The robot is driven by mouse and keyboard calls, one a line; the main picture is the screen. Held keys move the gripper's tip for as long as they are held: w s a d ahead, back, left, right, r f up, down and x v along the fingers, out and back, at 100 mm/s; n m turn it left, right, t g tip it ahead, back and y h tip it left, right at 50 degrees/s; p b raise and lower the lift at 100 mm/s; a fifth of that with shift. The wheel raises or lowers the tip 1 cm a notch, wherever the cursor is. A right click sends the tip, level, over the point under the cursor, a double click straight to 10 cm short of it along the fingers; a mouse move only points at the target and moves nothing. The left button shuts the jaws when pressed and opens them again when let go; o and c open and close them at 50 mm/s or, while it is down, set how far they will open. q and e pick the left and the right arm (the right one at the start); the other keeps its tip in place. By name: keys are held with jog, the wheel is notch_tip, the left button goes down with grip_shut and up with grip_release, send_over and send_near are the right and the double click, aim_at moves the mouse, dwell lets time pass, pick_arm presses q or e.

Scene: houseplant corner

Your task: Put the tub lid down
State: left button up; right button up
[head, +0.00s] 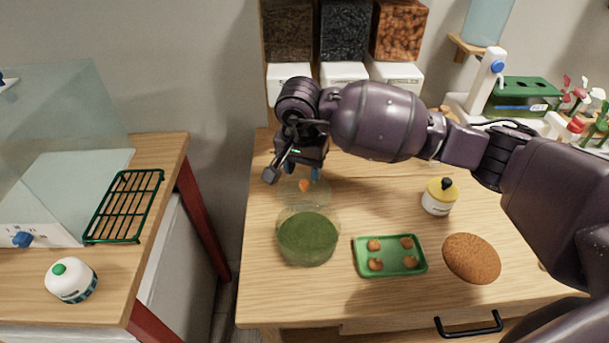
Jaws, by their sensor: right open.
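The tub lid (291,191) is a clear disc with an orange knob. It appears to lie on the wooden table just behind the tub, though its clear rim is faint. The clear tub (308,240) stands uncovered on the table and has green stuff inside. My right gripper (302,173) is open, just above and behind the lid's knob, with its blue fingertips apart. The picture does not show clearly whether a fingertip touches the knob. My left gripper is out of view.
A green tray (390,270) with several brown pieces, a brown round mat (471,258) and a yellow-topped jar (439,196) are to the right. Clear bins (345,30) stand at the back.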

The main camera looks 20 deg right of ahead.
aim_at(302, 195)
notch_tip(302, 195, up, 8)
jog(key=shift+s+a+r, duration=0.2)
jog(key=shift+s+a, duration=0.15)
jog(key=shift+s, duration=0.1)
jog(key=shift+r+p, duration=0.15)
jog(key=shift+p, duration=0.15)
